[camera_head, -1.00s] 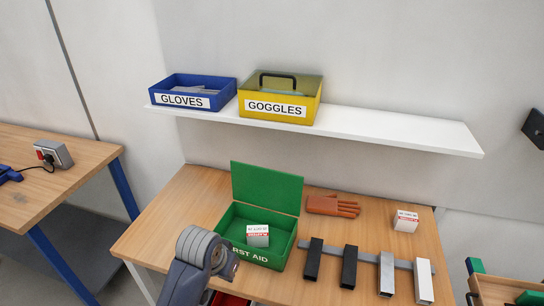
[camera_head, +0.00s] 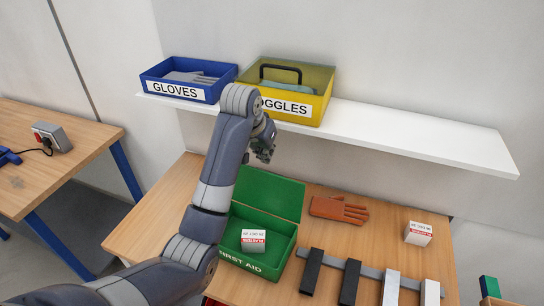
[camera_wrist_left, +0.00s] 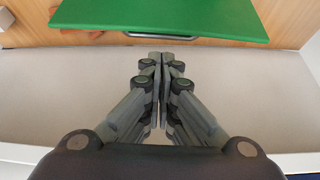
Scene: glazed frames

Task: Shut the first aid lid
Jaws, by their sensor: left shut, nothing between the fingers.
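The green first aid box (camera_head: 258,262) stands on the wooden workbench with its lid (camera_head: 272,194) raised upright at the back. A small white and red carton (camera_head: 253,240) lies inside it. My left gripper (camera_head: 264,152) is above and behind the lid, in front of the shelf, shut and empty. My left arm hides the left part of the box and lid. In the left wrist view the shut fingers (camera_wrist_left: 161,58) point toward the green lid (camera_wrist_left: 165,18), with a dark handle along its edge. They appear apart from it. My right gripper is out of view.
A white shelf (camera_head: 420,137) holds the blue gloves bin (camera_head: 178,94) and the yellow goggles box (camera_head: 315,108), close to my left arm. Orange gloves (camera_head: 338,210), another carton (camera_head: 418,233) and a rack with several blocks (camera_head: 350,282) sit right of the first aid box.

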